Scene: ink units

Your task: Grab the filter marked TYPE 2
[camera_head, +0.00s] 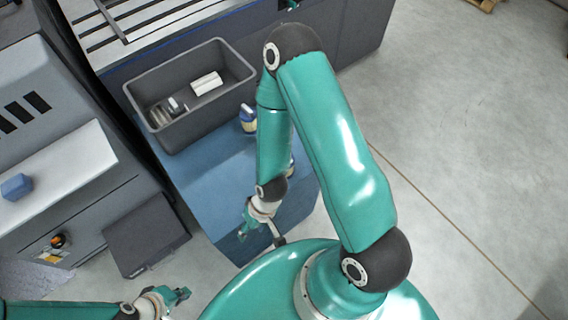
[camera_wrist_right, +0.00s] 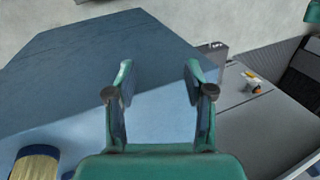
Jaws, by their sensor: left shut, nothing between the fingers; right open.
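A filter with a blue cap and cream body (camera_head: 248,118) stands on the blue table (camera_head: 215,175), just right of the bin. A sliver of another cream-and-blue item (camera_head: 291,168) shows beside my right forearm, mostly hidden. In the right wrist view, a tan pleated filter with a blue rim (camera_wrist_right: 36,163) is cut off at the lower left. No TYPE marking is readable. My right gripper (camera_head: 246,229) is open and empty over the front part of the table; its spread fingers also show in the wrist view (camera_wrist_right: 160,82). My left gripper (camera_head: 182,294) is shut and empty, low at the left.
A dark grey bin (camera_head: 190,124) at the table's back holds a white ribbed item (camera_head: 207,83) and grey metallic parts (camera_head: 168,110). A grey machine (camera_head: 62,215) with a blue block (camera_head: 16,187) on its ledge stands left. Open floor (camera_head: 470,150) lies right.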

